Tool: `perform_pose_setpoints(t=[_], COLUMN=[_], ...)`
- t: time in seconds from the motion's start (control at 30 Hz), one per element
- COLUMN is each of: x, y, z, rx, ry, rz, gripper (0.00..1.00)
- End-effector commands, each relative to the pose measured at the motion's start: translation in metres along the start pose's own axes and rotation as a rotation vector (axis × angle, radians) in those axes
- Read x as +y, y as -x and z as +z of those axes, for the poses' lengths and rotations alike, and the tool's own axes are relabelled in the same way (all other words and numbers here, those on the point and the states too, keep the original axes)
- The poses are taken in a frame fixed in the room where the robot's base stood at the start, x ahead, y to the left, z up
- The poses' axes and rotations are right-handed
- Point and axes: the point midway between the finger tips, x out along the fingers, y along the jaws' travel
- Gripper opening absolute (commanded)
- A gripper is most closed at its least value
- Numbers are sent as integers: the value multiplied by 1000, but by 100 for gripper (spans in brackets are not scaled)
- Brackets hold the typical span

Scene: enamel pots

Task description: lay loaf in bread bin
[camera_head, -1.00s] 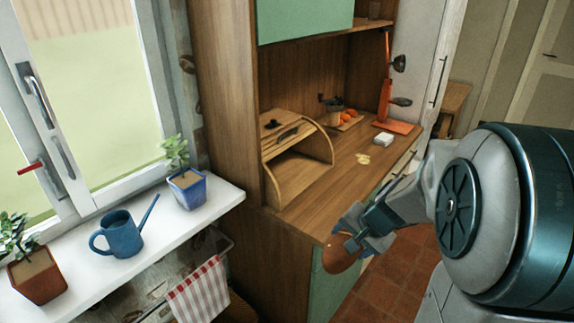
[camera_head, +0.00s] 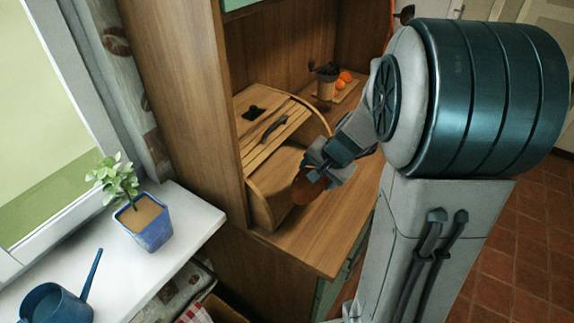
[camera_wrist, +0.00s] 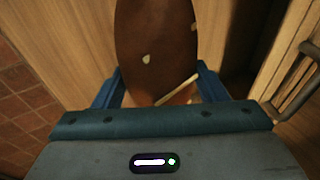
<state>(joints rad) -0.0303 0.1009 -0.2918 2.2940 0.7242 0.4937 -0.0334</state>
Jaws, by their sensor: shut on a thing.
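The brown loaf (camera_head: 308,188) is in my gripper (camera_head: 320,174), just in front of the bread bin's open side. In the wrist view the loaf (camera_wrist: 156,40) fills the top middle, between the blue fingers (camera_wrist: 158,90) of my shut gripper. The wooden bread bin (camera_head: 262,196) stands on the cabinet counter, its slatted lid (camera_head: 276,130) rolled up and its opening facing my gripper. The loaf and gripper hide part of the opening, and I cannot tell whether the loaf is past the bin's edge.
The cabinet's side panel rises left of the bin. A potted plant (camera_head: 145,220) and a blue watering can (camera_head: 55,303) stand on the sill.

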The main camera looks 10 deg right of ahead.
Motion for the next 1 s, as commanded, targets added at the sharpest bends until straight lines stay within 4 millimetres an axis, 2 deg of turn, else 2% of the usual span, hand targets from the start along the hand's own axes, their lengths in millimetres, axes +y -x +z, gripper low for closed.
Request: perform_pose_setpoints(t=[0.1,0.33,0.57,0.83,1.0], x=[-16,-40,-49,-62,-65], y=[-23,-57,-70,-98,-104], z=[-4,-13,-17,-21,-22], rx=[-2,-1,2,0,2], ry=[2,1,-2,-2,-1], rz=[2,1,-1,1,-1], gripper=[32,32,32,32,32])
